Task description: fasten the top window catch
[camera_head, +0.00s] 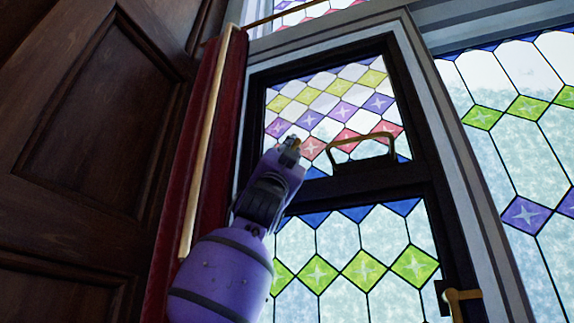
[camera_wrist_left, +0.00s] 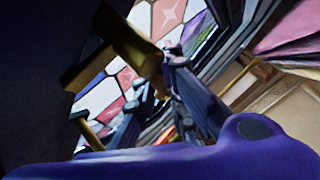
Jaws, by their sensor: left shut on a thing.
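My left gripper (camera_head: 290,150) reaches up in front of the left side of the dark window sash, at the level of the upper pane's lower part. It is shut on the top window catch; a small brass bit of it shows at the fingertips in the head view. In the left wrist view the catch (camera_wrist_left: 134,46) is a brass T-shaped piece, and its stem runs down between the fingers of the gripper (camera_wrist_left: 160,95). The fingers hide part of the catch. I cannot tell whether the sash sits flush in its frame. My right gripper is not in view.
A brass pull bar (camera_head: 362,138) sits on the sash's middle rail, right of my gripper. Another brass handle (camera_head: 462,296) is at the lower right. A red curtain (camera_head: 212,130) and dark wood panelling (camera_head: 100,130) stand close on the left.

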